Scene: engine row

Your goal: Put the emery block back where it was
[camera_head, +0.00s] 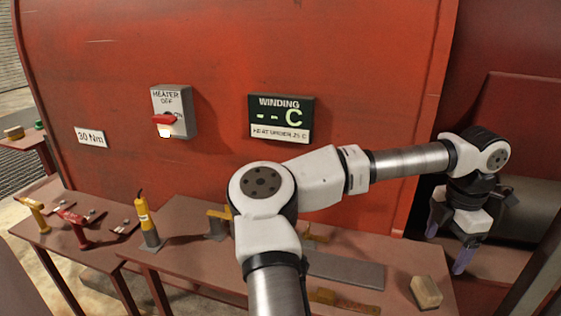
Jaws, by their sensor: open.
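A small pale beige block (426,291) lies at the right end of the near workbench; it looks like the emery block, though its face is too small to be sure. My gripper (447,245) is at the right, pointing down, with its two purple fingertips spread apart. Nothing shows between the fingers. It is above and to the right of the beige block in the picture and apart from it, in front of the dark opening beside the red housing.
The workbench (215,285) also holds a grey plate (345,272), a yellow tool (148,224) and a brown flat piece (340,302). My arm hides part of it. A left bench (85,262) carries red and yellow tools. A far-left table holds another small block (14,132).

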